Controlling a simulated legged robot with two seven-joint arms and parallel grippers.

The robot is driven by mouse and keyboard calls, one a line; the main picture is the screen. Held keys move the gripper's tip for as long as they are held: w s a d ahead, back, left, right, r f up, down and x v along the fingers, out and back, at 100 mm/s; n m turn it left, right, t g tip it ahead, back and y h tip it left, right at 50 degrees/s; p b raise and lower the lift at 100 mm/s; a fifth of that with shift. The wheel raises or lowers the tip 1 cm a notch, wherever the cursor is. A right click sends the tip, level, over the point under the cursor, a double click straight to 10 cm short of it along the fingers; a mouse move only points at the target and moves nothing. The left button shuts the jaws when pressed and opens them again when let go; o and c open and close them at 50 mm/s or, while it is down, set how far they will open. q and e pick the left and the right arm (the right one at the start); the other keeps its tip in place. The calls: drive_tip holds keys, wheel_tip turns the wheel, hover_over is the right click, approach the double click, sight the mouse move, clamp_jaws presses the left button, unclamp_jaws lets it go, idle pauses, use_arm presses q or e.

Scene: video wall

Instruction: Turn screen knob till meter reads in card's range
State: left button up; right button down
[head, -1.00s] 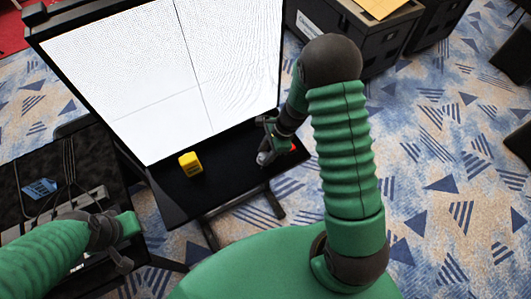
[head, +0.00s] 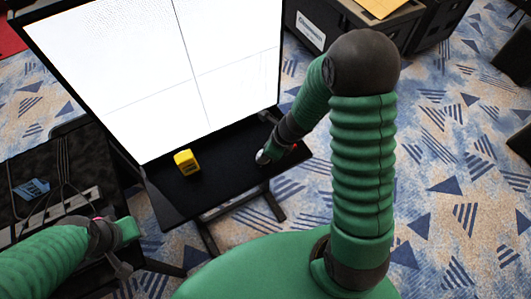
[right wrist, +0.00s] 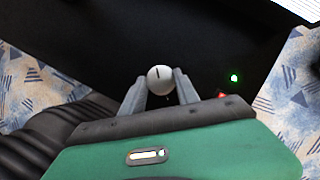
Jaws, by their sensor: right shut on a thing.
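A pale round knob (right wrist: 159,76) with a dark index line sits on the black shelf in the right wrist view. My right gripper (right wrist: 160,88) has its two grey fingers on either side of the knob and is shut on it. In the head view the same gripper (head: 264,157) is at the right part of the shelf, below the big white screen (head: 160,75). A small yellow box (head: 187,163), perhaps the meter, stands on the shelf left of it; I cannot read it. No card can be made out for sure. My left gripper (head: 122,258) is at the lower left, its jaws unclear.
The black shelf (head: 225,172) is clear between the yellow box and my right gripper. A green light (right wrist: 234,78) glows right of the knob. A cart with cables and a blue item (head: 32,188) is at left. Black cases (head: 345,35) stand behind, with a tan sheet (head: 380,7).

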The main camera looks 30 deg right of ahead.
drive_tip(key=shift+w+r, duration=0.15)
drive_tip(key=c, duration=1.3)
unclamp_jaws()
drive_tip(key=o, duration=0.4)
drive_tip(key=p+v, duration=0.6)
drive_tip(key=v, duration=1)
drive_tip(key=shift+r, duration=0.2)
drive_tip(key=shift+d, duration=0.1)
